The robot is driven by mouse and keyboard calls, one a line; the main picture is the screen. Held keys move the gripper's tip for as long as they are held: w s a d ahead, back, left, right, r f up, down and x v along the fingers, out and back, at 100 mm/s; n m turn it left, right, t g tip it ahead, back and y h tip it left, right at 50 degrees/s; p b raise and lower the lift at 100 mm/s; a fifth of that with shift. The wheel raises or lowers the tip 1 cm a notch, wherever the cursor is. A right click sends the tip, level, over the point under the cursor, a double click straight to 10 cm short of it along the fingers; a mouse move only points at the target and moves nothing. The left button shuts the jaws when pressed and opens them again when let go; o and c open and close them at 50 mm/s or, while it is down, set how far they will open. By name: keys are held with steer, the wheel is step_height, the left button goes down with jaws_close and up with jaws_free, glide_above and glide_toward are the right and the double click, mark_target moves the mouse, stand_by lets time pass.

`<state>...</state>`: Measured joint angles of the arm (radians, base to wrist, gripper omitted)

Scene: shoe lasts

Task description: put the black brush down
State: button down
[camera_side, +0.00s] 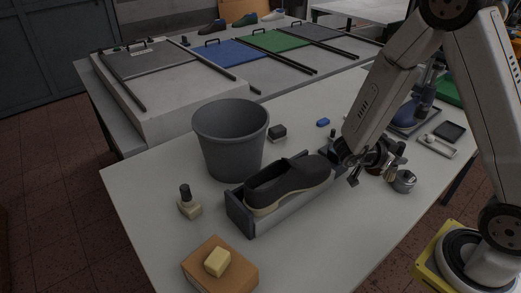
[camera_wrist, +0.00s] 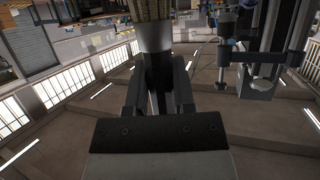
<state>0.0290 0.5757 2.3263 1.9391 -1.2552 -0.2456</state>
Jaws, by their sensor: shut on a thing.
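My gripper (camera_side: 376,162) is low over the right part of the white table, just right of the shoe. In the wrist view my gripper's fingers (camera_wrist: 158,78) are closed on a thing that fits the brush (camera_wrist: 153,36). Its visible part is a pale grey collar with a tan, bristle-like end at the top edge of the picture.
A dark shoe (camera_side: 290,184) sits in a grey holder (camera_side: 282,214) left of my gripper. A grey bucket (camera_side: 230,145) stands behind it. A round metal tin (camera_side: 403,183) is close on the right.

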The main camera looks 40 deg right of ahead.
mark_target(384, 178)
steer(key=shift+f, duration=2.1)
steer(key=shift+f, duration=1.75)
steer(key=shift+f, duration=0.15)
steer(key=shift+c, duration=2.3)
jaws_free()
steer(key=shift+r, duration=0.2)
steer(key=v, duration=1.2)
